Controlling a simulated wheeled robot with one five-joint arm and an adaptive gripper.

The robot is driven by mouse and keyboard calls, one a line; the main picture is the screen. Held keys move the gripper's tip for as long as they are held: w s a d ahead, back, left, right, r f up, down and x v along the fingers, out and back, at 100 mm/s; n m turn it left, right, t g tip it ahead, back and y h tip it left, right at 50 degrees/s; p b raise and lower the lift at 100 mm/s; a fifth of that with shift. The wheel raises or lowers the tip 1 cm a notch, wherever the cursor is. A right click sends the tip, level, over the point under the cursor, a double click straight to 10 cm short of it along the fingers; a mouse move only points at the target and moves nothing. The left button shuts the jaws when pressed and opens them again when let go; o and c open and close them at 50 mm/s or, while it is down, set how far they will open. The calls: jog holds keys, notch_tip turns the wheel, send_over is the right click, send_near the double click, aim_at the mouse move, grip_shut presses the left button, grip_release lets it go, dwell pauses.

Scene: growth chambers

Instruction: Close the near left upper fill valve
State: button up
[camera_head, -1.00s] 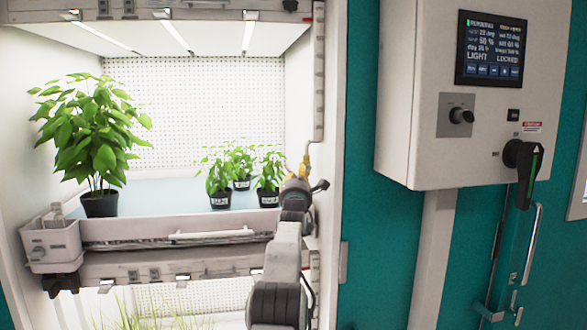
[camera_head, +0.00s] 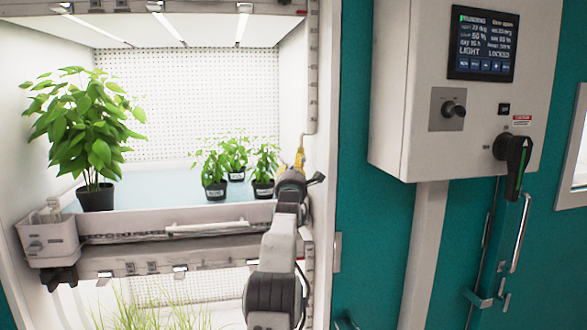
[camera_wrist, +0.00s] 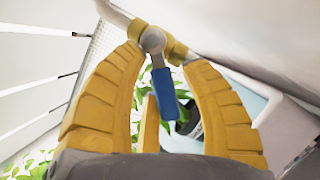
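In the wrist view a fill valve with a blue lever (camera_wrist: 165,95) sits between the yellow fingers of my open gripper (camera_wrist: 166,57). Its brass body (camera_wrist: 173,48) is on a pale pipe near the fingertips. The lever points down the picture, at an angle across the pipe. A finger stands on either side of the lever with clear gaps, and I see no contact. In the head view my gripper (camera_head: 300,158) is at the right side of the chamber opening, by the vertical pipe (camera_head: 312,80). The valve cannot be made out there.
A tray shelf (camera_head: 130,222) with a large plant (camera_head: 90,130) and several small potted plants lies left of my arm. A white bin (camera_head: 48,240) hangs at its left end. A control box (camera_head: 420,120) with a black handle (camera_head: 515,160) is on the teal wall at right.

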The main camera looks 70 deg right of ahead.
jog(key=shift+a, duration=0.25)
jog(key=v, duration=1.1)
jog(key=shift+s+a, duration=0.2)
dwell(0.4)
jog(key=shift+f, duration=0.1)
